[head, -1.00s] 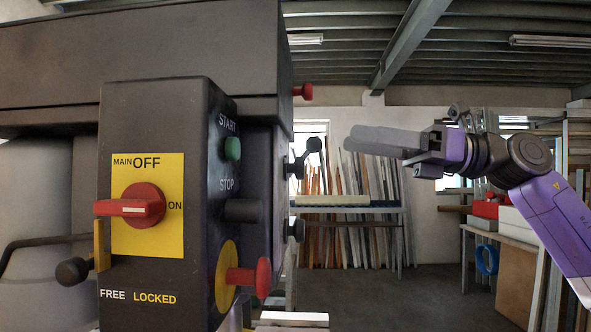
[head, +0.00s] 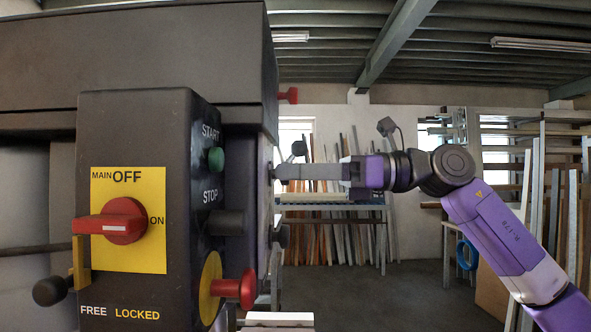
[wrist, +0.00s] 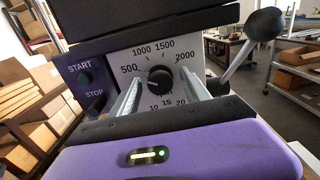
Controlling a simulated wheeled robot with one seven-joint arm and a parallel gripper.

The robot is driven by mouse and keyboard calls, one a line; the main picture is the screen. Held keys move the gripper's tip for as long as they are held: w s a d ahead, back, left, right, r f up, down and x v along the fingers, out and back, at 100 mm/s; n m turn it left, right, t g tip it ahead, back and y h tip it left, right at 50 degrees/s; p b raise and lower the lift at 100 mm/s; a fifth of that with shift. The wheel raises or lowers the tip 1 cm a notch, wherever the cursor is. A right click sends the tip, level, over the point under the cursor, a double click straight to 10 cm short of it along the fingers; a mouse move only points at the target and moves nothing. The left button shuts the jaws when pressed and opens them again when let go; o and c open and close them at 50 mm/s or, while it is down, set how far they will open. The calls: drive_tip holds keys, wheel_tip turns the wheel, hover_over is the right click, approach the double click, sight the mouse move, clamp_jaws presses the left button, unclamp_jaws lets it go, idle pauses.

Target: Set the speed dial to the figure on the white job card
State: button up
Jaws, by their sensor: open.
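The speed dial, a dark round knob (wrist: 160,78), sits on a white plate (wrist: 122,62) marked 500, 1000, 1500 and 2000, with smaller figures 10, 15 and 20 below it. I cannot tell which figure the knob points to. My gripper (wrist: 163,88) is open, with one finger low on each side of the knob in the wrist view; I cannot tell if they touch it. In the head view my gripper (head: 277,172) reaches to the machine's right side, where the dial face is hidden. I see no white job card in these frames.
A lever with a dark ball (wrist: 265,24) stands right of the dial. The machine's control box (head: 140,130) carries a red main switch (head: 112,222), a green START button (head: 215,159), a dark STOP button (head: 226,222) and a red knob (head: 240,289).

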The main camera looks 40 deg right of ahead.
clamp_jaws()
drive_tip(key=shift+m, duration=0.4)
drive_tip(key=shift+w+d+m+b, duration=0.1)
drive_tip(key=shift+m+b, duration=0.1)
drive_tip(key=shift+m, duration=3.5)
drive_tip(key=shift+w+d+m+b, duration=0.1)
drive_tip(key=shift+m+b, duration=0.1)
drive_tip(key=shift+m, duration=3.8)
